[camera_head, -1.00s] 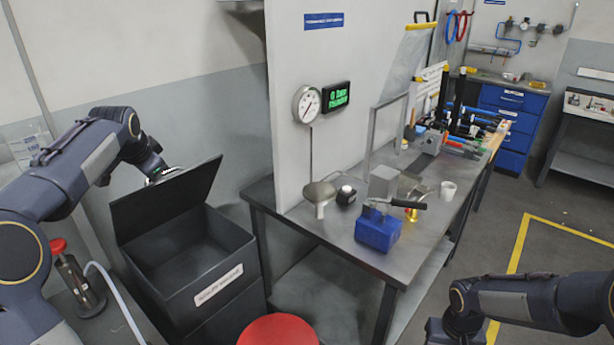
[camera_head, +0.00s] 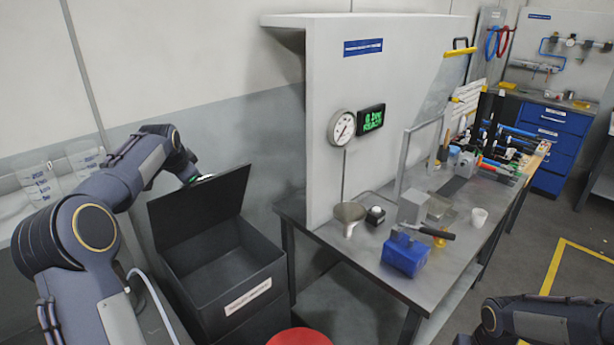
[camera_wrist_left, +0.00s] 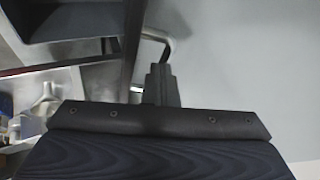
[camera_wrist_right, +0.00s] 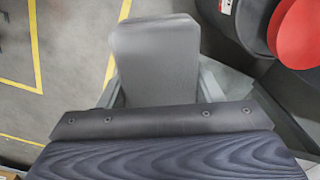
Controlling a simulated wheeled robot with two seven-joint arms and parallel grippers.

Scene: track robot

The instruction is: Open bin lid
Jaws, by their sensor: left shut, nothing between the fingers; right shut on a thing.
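The black bin (camera_head: 262,268) stands at the lower left of the head view with a white label on its front. Its black lid (camera_head: 200,208) is raised, and the dark inside shows from above with nothing seen in it. My left arm reaches behind the lid. Its wrist is at the lid's upper edge and the fingers are hidden there. In the left wrist view my left gripper (camera_wrist_left: 160,74) is shut and empty. In the right wrist view my right gripper (camera_wrist_right: 157,95) is shut on a grey block (camera_wrist_right: 155,55) with rounded corners.
A white panel with a dial gauge (camera_head: 341,127) rises behind. A red round top (camera_head: 300,337) is in front of the bin. Open floor lies at the right.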

